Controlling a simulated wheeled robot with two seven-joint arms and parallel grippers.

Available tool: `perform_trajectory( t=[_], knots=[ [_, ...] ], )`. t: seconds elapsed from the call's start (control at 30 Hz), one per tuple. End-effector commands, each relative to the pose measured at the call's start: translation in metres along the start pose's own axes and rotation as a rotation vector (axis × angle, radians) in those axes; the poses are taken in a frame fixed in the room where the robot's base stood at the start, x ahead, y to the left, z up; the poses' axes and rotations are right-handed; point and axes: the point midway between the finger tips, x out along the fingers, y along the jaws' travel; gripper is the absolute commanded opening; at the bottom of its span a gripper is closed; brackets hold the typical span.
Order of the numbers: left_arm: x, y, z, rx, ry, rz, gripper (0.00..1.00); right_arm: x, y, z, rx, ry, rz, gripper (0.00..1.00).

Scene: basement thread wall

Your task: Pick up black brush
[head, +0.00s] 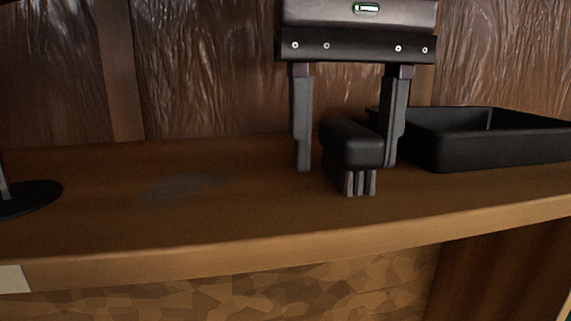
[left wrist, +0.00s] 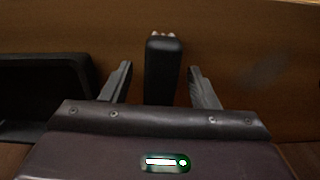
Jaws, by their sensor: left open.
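The black brush (head: 352,147) stands on the wooden shelf, with a dark rounded block on top and several pale grey bristle tufts below. My left gripper (head: 347,167) is open above the shelf, with one finger on each side of the brush. In the left wrist view the brush (left wrist: 163,70) lies between the two spread fingers of the gripper (left wrist: 160,82), with visible gaps on both sides. The bristle ends point away from the palm there. My right gripper is not in view.
A black tray (head: 480,148) stands on the wooden shelf (head: 230,225) just right of the brush, close to the right finger. A dark round base (head: 28,198) stands at the far left. The shelf between is clear. A wood-panelled wall (head: 210,70) rises behind.

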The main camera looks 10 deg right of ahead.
Motion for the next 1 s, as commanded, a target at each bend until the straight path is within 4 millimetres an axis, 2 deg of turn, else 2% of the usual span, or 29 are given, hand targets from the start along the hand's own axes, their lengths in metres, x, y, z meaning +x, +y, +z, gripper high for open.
perform_trajectory(
  t=[0.03,0.13,0.3,0.53,0.67,0.87,1.0],
  knots=[
    [0.002,-0.001,0.000,-0.001,0.002,0.001,0.55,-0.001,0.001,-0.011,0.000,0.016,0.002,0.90],
    [0.005,0.000,0.000,-0.001,0.000,0.002,0.55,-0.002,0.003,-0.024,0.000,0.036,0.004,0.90],
    [0.005,0.000,0.000,0.000,0.000,0.003,0.53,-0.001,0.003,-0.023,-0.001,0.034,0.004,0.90],
    [0.005,0.000,0.000,0.000,0.000,0.002,0.23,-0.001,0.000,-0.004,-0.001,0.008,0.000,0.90],
    [0.005,0.000,0.000,0.000,-0.001,0.002,0.06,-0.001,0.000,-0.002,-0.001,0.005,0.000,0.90],
    [0.004,0.000,0.000,0.000,0.000,0.002,0.06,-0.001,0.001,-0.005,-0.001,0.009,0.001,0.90],
    [-0.005,0.001,0.000,0.001,0.001,0.005,0.06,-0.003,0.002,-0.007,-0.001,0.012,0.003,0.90]
  ],
)
